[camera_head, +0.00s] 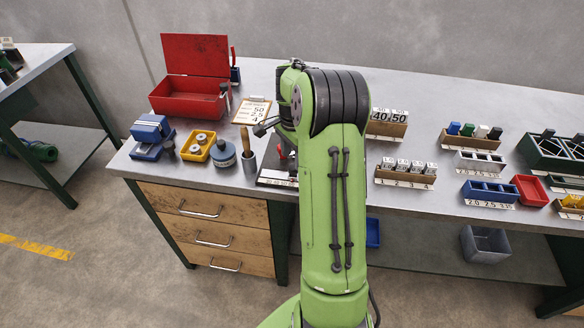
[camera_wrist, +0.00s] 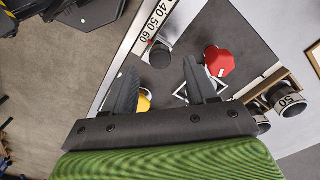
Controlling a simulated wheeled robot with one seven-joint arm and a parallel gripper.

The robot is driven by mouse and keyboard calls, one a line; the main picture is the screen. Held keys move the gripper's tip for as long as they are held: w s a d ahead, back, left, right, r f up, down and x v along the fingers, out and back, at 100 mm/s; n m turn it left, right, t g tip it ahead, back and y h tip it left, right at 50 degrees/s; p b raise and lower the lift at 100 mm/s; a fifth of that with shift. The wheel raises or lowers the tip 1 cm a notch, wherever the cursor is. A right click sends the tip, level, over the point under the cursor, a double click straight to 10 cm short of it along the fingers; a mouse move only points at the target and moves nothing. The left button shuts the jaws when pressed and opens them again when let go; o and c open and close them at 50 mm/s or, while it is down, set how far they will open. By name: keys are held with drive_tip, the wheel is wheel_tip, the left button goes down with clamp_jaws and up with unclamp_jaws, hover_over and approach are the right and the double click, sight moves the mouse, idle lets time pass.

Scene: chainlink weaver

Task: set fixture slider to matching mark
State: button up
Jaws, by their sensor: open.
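In the wrist view, my gripper (camera_wrist: 162,82) is open, its two dark fingers apart with nothing held between them. Beyond the fingers lies a grey fixture plate with a white scale strip (camera_wrist: 153,22) marked 40, 50, 60. A yellow part (camera_wrist: 144,100) shows partly behind the left finger. In the head view, my arm hides most of the fixture (camera_head: 277,178) and my gripper.
A clipboard (camera_head: 252,111) reading 50 and 2.5 lies left of my arm. A wooden-handled tool (camera_head: 247,145), a blue-grey round container (camera_head: 223,152) and a yellow tray (camera_head: 197,156) stand nearby. Racks of labelled parts (camera_head: 405,172) are at right. A cylinder marked 50 (camera_wrist: 289,101) is right of my fingers.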

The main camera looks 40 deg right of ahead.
sight(293, 167)
wheel_tip(293, 167, down, 4)
drive_tip(key=shift+b, duration=0.3)
clamp_jaws()
